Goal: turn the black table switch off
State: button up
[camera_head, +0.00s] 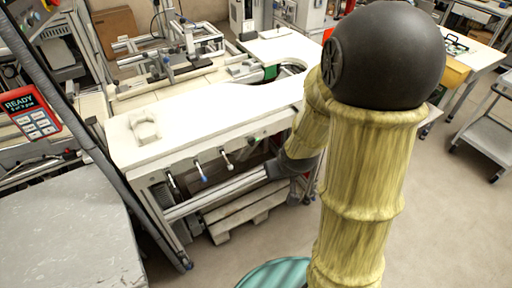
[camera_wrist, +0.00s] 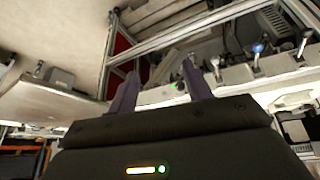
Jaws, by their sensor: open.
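My gripper (camera_wrist: 160,70) shows in the wrist view, open, with two dark fingers apart and nothing between them that I can see held. Its tips are near the front rail of the white table. A small green light (camera_wrist: 174,86) on that rail shows between the fingers; it also shows in the head view (camera_head: 257,140). I cannot clearly make out a black switch or its position. Along the rail are a blue-tipped lever (camera_head: 202,177) and pale-tipped levers (camera_head: 228,164). The blue-tipped lever also shows in the wrist view (camera_wrist: 257,48).
The white table (camera_head: 200,115) has a broad bare top with a raised block at left. A wooden pallet (camera_head: 245,212) lies beneath. A grey surface (camera_head: 65,235) stands at lower left, and a red-framed READY panel (camera_head: 33,112) above it. A grey cart (camera_head: 485,130) stands right; floor between is clear.

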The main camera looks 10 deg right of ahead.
jog(key=w+d+f+m+t+y+b, duration=0.3)
jog(key=w+f+m+t+y+b, duration=0.1)
jog(key=f+t, duration=0.7)
jog(key=shift+w+t+y+b, duration=0.4)
jog(key=shift+w+y+b, duration=0.3)
jog(key=shift+w+b, duration=0.2)
jog(key=shift+w+f+b, duration=0.1)
jog(key=shift+f+b, duration=0.05)
jog(key=shift+b, duration=0.2)
